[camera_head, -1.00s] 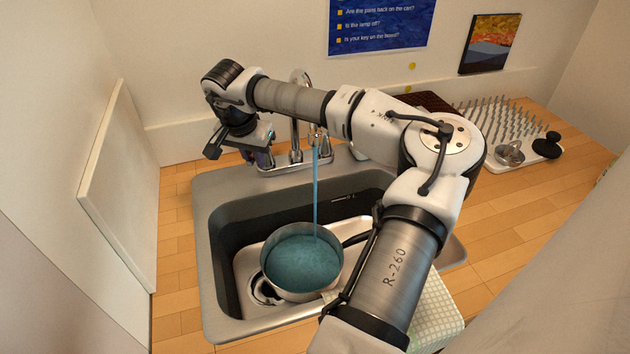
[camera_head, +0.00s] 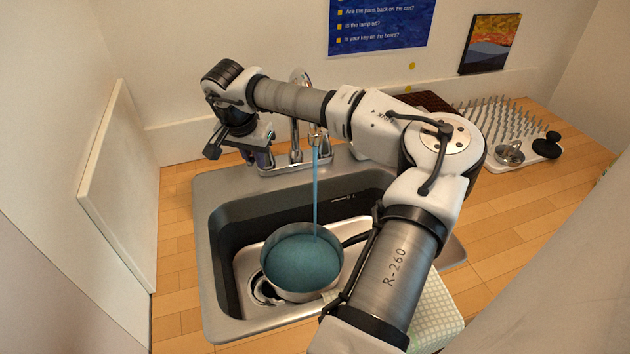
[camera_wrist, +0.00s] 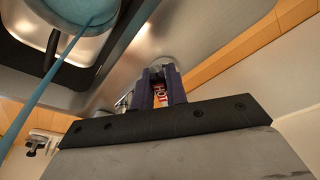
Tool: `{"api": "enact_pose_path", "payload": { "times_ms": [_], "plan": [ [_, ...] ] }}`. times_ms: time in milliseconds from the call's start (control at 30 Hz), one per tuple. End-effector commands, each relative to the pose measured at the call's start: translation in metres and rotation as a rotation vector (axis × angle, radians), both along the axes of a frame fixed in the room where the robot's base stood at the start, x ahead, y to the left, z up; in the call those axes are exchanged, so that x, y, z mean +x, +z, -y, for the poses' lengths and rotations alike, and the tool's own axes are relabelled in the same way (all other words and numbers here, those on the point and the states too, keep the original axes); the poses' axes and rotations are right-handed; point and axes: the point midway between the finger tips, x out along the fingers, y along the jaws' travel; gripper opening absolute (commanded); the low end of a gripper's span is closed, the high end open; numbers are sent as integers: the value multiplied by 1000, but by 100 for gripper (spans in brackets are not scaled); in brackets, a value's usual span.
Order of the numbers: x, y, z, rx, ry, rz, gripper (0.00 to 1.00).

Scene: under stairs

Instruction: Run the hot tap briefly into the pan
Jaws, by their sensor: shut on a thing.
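The metal pan (camera_head: 298,295) sits in the sink basin in the head view, with its dark handle pointing right, partly behind my arm. A blue stream (camera_head: 315,195) runs from the tap (camera_head: 296,125) into it. The pan holds a lot of blue-teal water (camera_head: 302,262), its surface a little under the rim. My gripper (camera_head: 262,158) is at the left side of the tap base. In the wrist view, the fingers (camera_wrist: 158,85) are shut on the hot tap handle (camera_wrist: 160,90), which shows a red label reading HOT. The fingers hide much of the handle.
The steel sink (camera_head: 212,318) has a drain left of the pan. A checked cloth (camera_head: 440,310) lies at its right front. A drying rack (camera_head: 500,130) with a small metal item and a black item stands right. A white panel (camera_head: 115,190) leans at the left.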

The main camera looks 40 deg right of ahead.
Motion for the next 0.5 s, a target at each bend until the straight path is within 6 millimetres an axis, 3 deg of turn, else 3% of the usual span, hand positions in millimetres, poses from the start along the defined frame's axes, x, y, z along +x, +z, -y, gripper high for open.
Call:
{"api": "enact_pose_path", "payload": {
  "times_ms": [500],
  "plan": [
    [3, 0, -1, -1, -30, 2, 0]
  ]
}}
